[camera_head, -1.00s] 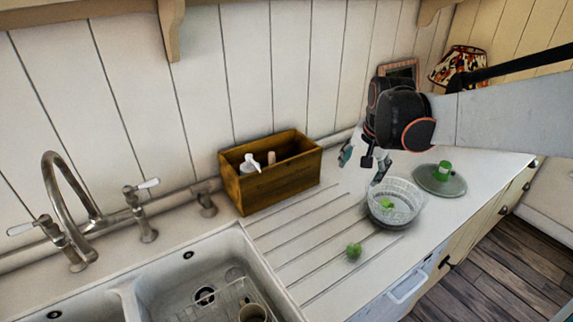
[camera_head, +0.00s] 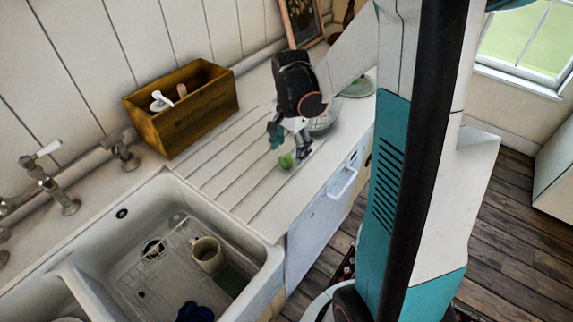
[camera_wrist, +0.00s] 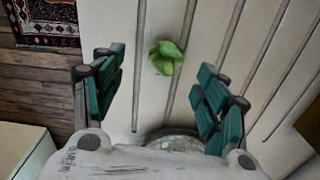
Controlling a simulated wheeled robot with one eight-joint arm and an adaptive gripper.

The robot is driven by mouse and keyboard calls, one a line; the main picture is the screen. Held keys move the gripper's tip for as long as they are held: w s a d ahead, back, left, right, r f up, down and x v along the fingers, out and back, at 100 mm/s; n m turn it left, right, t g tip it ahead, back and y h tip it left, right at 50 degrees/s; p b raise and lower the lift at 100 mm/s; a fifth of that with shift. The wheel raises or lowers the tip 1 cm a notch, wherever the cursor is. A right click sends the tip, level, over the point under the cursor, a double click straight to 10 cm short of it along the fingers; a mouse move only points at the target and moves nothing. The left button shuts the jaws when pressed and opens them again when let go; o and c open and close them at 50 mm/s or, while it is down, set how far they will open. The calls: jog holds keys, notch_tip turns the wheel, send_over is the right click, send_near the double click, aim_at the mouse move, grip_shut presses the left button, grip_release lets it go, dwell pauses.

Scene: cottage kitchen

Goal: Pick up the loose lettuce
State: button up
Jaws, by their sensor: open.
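The loose lettuce (camera_head: 287,161) is a small bright green clump on the grooved white drainboard (camera_head: 222,182). In the wrist view the lettuce (camera_wrist: 166,57) lies ahead of and between the fingers, apart from both. My gripper (camera_head: 290,146) is open and empty, pointing down just above the lettuce; its teal fingers also show in the wrist view (camera_wrist: 160,95). The head view does not clearly show how much height is left between the fingertips and the lettuce.
A glass lid (camera_head: 358,87) lies farther back. A wooden box (camera_head: 182,108) stands by the wall. The sink (camera_head: 262,268) with a mug (camera_head: 207,254) lies at the front left.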

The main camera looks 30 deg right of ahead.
aim_at(287, 158)
jog(key=f, duration=0.1)
jog(key=f+b, duration=0.1)
jog(key=f, duration=0.1)
jog(key=f+b, duration=0.1)
jog(key=f, duration=0.1)
jog(key=shift+w+a+f, duration=0.15)
jog(key=shift+w+a, duration=0.05)
jog(key=shift+a, duration=0.1)
jog(key=c, duration=0.7)
